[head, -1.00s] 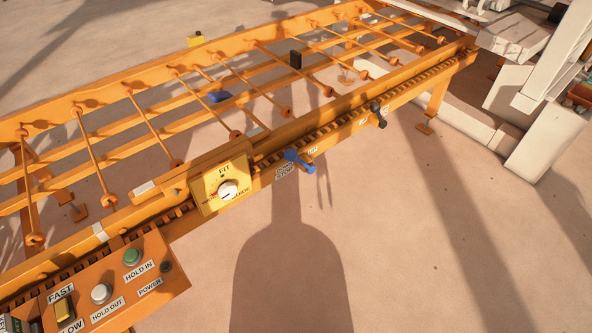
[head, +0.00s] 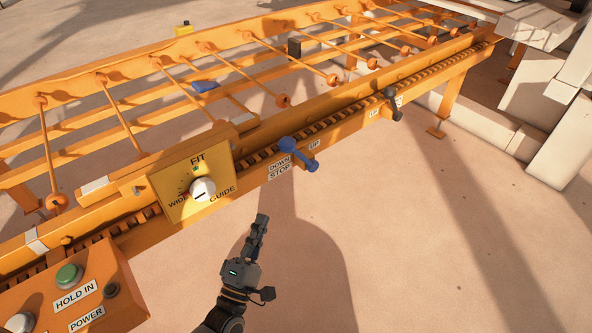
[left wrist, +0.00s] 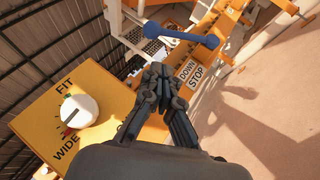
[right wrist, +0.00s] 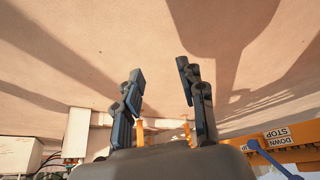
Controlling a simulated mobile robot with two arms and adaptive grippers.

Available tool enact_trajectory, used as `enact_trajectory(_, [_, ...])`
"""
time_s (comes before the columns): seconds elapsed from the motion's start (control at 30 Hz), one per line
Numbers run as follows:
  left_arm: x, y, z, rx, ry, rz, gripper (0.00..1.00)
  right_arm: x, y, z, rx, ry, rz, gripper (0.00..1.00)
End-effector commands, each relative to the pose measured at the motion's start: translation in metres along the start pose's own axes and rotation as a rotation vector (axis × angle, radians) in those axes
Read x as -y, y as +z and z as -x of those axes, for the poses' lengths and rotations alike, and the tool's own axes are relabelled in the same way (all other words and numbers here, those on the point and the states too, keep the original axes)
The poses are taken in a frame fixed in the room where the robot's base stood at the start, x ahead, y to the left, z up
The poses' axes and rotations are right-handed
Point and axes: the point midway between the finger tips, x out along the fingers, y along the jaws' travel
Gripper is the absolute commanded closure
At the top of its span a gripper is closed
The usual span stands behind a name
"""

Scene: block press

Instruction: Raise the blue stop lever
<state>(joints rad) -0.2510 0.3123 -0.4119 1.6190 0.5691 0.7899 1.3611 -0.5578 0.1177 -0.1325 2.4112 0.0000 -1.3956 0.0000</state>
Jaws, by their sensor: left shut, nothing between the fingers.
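The blue stop lever (head: 299,154) sits on the side of the orange conveyor rail, with a knob at each end. The lever also shows in the left wrist view (left wrist: 172,33), beyond the fingertips, and at the lower right of the right wrist view (right wrist: 268,157). My left gripper (head: 262,220) is shut and empty, below and left of the lever in the head view, apart from it. My right gripper (right wrist: 160,71) is open and empty, outside the head view.
A yellow FIT panel with a white dial (head: 202,189) stands left of the lever. An orange button box (head: 78,290) is at lower left. A black lever (head: 391,102) is farther right along the rail. The floor (head: 420,230) in front is clear.

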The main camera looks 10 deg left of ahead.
Motion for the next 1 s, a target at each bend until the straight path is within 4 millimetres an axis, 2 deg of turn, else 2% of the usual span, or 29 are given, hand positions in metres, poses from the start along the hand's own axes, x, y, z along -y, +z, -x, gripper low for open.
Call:
enact_trajectory(0.2, [-0.013,0.001,-0.002,-0.003,0.062,0.078,1.0,0.0,-0.001,0.012,-0.014,0.001,0.0,0.6])
enact_trajectory(0.57, [-0.014,0.001,-0.006,-0.003,0.061,0.076,1.0,0.0,-0.002,0.013,-0.015,0.001,0.0,0.6])
enact_trajectory(0.77, [-0.016,0.001,-0.032,-0.004,0.065,0.076,1.0,0.0,-0.003,0.012,-0.019,0.001,0.0,0.6])
enact_trajectory(1.0, [-0.019,0.001,-0.084,-0.004,0.064,0.077,1.0,0.0,-0.007,0.011,-0.041,0.001,0.0,0.6])
